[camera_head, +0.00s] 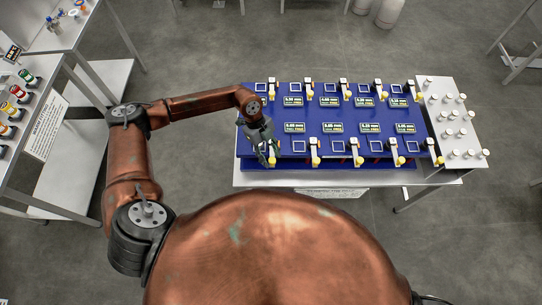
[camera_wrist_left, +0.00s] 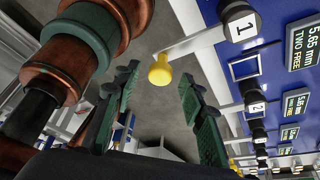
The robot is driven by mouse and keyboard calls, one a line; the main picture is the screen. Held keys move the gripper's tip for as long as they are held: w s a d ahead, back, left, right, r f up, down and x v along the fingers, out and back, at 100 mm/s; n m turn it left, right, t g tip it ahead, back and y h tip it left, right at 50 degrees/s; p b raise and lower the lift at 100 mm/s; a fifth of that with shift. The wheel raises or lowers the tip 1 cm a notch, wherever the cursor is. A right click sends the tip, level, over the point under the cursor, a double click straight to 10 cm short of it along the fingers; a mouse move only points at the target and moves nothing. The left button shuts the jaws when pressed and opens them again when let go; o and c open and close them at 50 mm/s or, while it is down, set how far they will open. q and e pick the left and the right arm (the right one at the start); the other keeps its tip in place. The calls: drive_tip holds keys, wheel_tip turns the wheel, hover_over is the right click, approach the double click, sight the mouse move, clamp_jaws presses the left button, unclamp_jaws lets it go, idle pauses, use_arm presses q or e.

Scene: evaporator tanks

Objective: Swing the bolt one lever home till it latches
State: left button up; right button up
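The bolt one lever is a silver arm (camera_wrist_left: 190,45) in the left wrist view. It runs from a dark hub with a white "1" plate (camera_wrist_left: 243,27) on the blue panel (camera_wrist_left: 212,62) to a yellow knob (camera_wrist_left: 160,71). My left gripper (camera_wrist_left: 163,100) is open, with one dark green finger on each side below the knob in the picture. The knob appears between the fingers, and I see no clear contact. In the head view my left gripper (camera_head: 267,152) is at the panel's near left corner and hides most of this lever. My right gripper is not in view.
The blue panel (camera_head: 322,119) carries two rows of similar levers and several lit displays (camera_head: 295,127). A grey block with white pegs (camera_head: 455,125) stands at its right end. A side table (camera_head: 62,55) with coloured items is at the left. Floor (camera_head: 200,60) between them is clear.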

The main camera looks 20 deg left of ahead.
use_arm(q)
drive_tip(key=shift+s+d+f, duration=0.1)
drive_tip(key=shift+d+f, duration=0.05)
drive_tip(key=shift+f, duration=0.25)
drive_tip(key=shift+c, duration=0.4)
clamp_jaws()
